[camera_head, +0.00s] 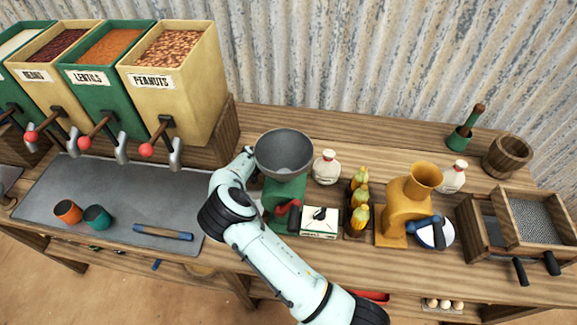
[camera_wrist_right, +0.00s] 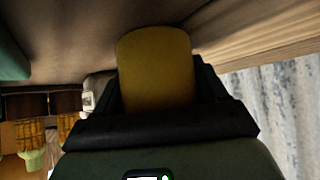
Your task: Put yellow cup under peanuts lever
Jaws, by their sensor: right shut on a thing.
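The yellow cup (camera_wrist_right: 155,70) fills the middle of the right wrist view, between the dark fingers of my right gripper (camera_wrist_right: 160,88), which is shut on it. In the head view the cup and fingers are hidden behind my right arm and the green grinder. The peanuts bin (camera_head: 172,75) is the rightmost bin at the back left. Its peanuts lever (camera_head: 147,150) has a red ball knob beside a grey metal spout (camera_head: 176,156). My right wrist is to the right of this lever. My left gripper is not in view.
A grey mat (camera_head: 110,185) under the bins holds an orange cup (camera_head: 67,212), a teal cup (camera_head: 96,217) and a blue-and-wood tool (camera_head: 163,232). The green grinder (camera_head: 287,190) with its grey bowl (camera_head: 284,152) stands close beside my arm. A yellow grinder (camera_head: 405,205) stands further right.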

